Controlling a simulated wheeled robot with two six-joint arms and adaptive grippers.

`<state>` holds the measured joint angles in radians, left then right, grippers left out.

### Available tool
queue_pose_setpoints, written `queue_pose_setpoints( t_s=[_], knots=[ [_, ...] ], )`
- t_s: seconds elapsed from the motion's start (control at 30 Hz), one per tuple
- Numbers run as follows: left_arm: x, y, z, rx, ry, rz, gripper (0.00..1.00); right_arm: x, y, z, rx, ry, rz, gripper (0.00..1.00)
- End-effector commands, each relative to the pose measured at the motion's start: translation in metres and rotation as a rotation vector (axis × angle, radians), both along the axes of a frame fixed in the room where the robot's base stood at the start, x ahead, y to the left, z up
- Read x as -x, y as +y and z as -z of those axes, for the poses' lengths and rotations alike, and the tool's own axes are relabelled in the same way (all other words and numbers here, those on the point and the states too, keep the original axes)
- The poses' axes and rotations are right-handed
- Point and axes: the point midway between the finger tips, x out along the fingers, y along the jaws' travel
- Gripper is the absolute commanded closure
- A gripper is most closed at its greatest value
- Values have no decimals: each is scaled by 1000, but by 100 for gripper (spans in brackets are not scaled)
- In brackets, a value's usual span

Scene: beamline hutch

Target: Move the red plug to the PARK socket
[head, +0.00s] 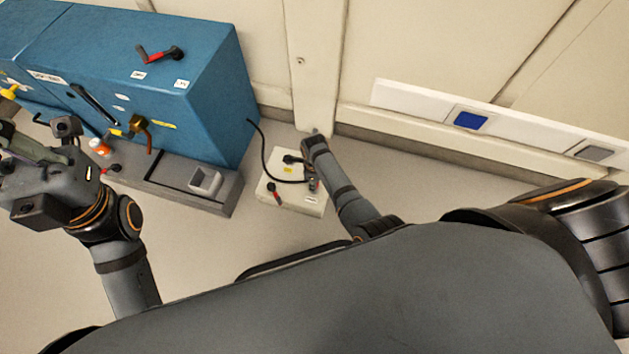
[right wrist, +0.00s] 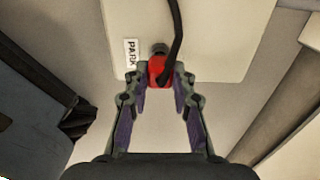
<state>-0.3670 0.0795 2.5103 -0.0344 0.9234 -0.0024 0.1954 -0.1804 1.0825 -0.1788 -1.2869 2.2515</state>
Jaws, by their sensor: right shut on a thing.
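The red plug (right wrist: 156,70) with its black cable (right wrist: 175,30) is between the fingertips of my right gripper (right wrist: 159,82), which is shut on it. A dark round fitting (right wrist: 159,48) shows just beyond the plug, beside the PARK label (right wrist: 131,53) on the white box (right wrist: 215,45). I cannot tell whether the plug is seated in a socket. In the head view my right gripper (head: 311,172) reaches down over the white box (head: 290,203), and its arm partly hides it. My left gripper (head: 30,152) is at the left edge; its jaw state is unclear.
A blue cabinet (head: 215,85) on a grey base stands left of the white box, with a red-handled lever (head: 160,53) on top. A black cable (head: 266,150) runs from it to the box. A wall (head: 400,60) is behind. Bare floor (head: 400,180) lies right of the box.

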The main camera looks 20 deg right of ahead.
Motion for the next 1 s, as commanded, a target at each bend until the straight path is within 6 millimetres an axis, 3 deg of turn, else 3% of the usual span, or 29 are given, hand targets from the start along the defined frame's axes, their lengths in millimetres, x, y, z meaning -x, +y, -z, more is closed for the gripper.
queue_pose_setpoints(
  t_s=[0.87,0.9,1.0],
  knots=[
    [0,0,7,0,1,0,100,0,0,10,1,-1,0,100],
    [0,0,7,0,1,0,100,0,0,10,0,0,0,74],
    [0,0,7,0,1,0,100,0,0,10,0,0,0,61]
  ],
)
